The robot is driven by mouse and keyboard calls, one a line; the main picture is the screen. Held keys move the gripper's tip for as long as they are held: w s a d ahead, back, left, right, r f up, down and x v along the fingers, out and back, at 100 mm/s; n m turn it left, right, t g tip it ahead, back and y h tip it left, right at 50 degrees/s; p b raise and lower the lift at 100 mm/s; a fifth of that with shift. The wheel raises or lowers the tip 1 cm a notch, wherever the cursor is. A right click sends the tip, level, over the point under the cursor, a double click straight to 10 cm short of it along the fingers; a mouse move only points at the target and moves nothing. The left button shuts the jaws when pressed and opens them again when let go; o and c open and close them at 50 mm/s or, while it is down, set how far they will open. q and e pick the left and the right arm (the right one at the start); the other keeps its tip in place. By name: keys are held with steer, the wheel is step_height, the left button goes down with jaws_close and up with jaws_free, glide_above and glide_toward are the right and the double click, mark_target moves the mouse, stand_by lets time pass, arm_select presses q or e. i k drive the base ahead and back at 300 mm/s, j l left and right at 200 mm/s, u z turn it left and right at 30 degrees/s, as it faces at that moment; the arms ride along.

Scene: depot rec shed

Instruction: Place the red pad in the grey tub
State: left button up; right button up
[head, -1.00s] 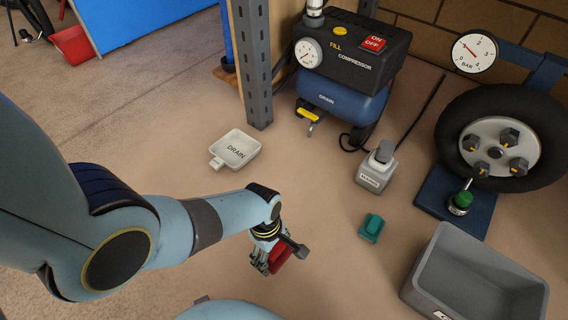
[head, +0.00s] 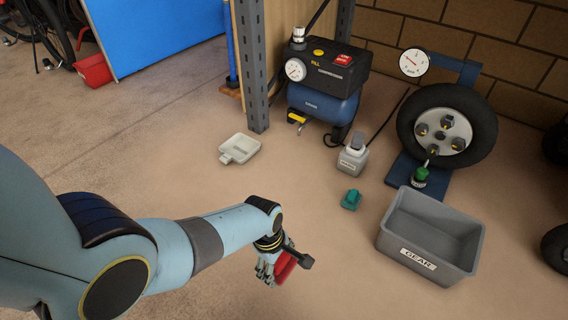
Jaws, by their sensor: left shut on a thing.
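The red pad (head: 285,270) is in my left gripper (head: 271,269), which is shut on it above the floor, near the bottom middle of the head view. The fingers and wrist hide part of the pad. The grey tub (head: 431,233), labelled GEAR, stands on the floor to the right of the gripper, apart from it. Its top is open, and the part of its inside that shows looks empty. My right gripper is not in view.
A teal block (head: 351,199) lies on the floor left of the tub. A compressor (head: 323,84) and a white drain tray (head: 240,148) are farther left. Floor between gripper and tub is clear.

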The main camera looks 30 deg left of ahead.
mark_target(421, 243)
steer(key=i+l+z, duration=0.15)
steer(key=i+z, duration=0.2)
steer(key=i, duration=0.2)
steer(key=i+z, duration=0.35)
steer(key=i, duration=0.2)
